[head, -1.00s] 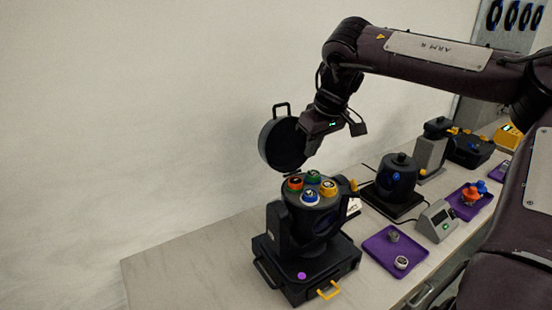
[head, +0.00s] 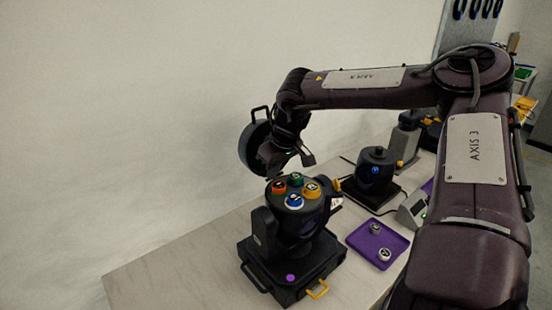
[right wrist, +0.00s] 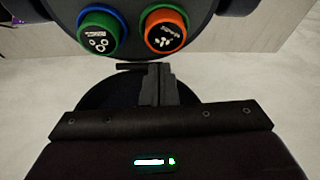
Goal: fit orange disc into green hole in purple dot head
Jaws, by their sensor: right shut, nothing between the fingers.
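The purple dot head (head: 262,232) is a black tilting drum on a black base with a purple dot (head: 290,278). Its top face holds orange (head: 279,187), green (head: 297,179), yellow (head: 312,188) and blue (head: 295,201) rings. The green ring (right wrist: 98,38) and orange ring (right wrist: 167,32), in the right wrist view, each surround a dark centre with white marks. My right gripper (head: 273,168) is shut and empty beside the lid, above the far edge of the drum. I cannot see a loose orange disc.
A purple tray (head: 356,240) with two small grey and white discs lies right of the head. A second black head (head: 376,172) and a small grey box (head: 413,211) stand farther back. The table's left end (head: 165,278) is clear.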

